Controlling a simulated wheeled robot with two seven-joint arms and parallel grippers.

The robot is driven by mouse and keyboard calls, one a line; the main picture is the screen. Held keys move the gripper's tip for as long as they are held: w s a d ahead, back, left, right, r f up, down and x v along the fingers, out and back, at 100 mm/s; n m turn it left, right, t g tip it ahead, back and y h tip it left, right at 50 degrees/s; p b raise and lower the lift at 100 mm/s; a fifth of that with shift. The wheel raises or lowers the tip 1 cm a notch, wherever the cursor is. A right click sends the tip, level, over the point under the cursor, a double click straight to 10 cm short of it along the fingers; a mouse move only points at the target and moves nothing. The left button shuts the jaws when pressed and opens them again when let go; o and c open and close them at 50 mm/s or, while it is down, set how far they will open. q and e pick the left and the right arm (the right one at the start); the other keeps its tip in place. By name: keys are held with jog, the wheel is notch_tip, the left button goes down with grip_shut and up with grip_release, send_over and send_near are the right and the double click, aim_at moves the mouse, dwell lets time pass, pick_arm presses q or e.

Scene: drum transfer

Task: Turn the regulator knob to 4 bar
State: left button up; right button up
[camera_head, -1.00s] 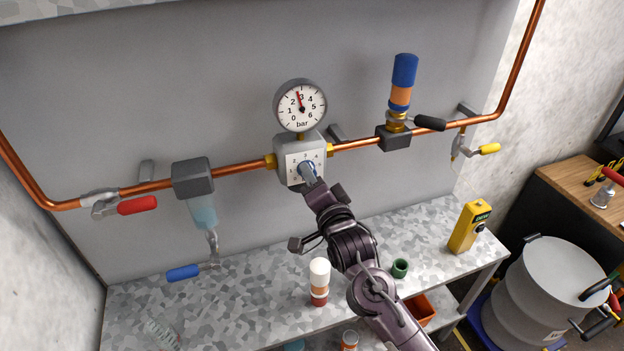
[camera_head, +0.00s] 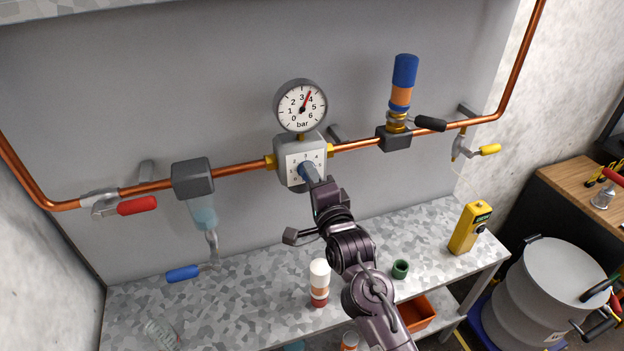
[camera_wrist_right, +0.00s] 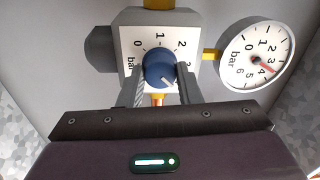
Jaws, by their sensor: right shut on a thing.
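The regulator (camera_head: 292,148) is a grey block with a white scale plate in the copper pipe. Its blue knob (camera_head: 307,172) shows in the right wrist view (camera_wrist_right: 158,66), with a white pointer line toward the lower right. The round pressure gauge (camera_head: 300,106) above it is marked in bar. Its red needle tilts right of upright, between 3 and 4 and close to the 4. My right gripper (camera_head: 314,180) is shut on the knob, one finger on each side, and hides the lower part of the scale. My left gripper is not in view.
Along the pipe are a red-handled valve (camera_head: 137,205), a filter bowl (camera_head: 202,215), a blue-and-orange cylinder (camera_head: 402,85) and a yellow-handled valve (camera_head: 489,149). The bench (camera_head: 245,290) below holds a white-capped bottle (camera_head: 319,283) and a yellow handheld device (camera_head: 468,230).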

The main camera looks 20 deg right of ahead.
jog(key=o, duration=1)
jog(key=shift+s+f, duration=0.1)
jog(key=s+b, duration=0.3)
jog(key=s, duration=0.4)
jog(key=shift+s+d+f, duration=0.1)
jog(key=shift+s+d, duration=0.05)
jog(key=shift+s, duration=0.15)
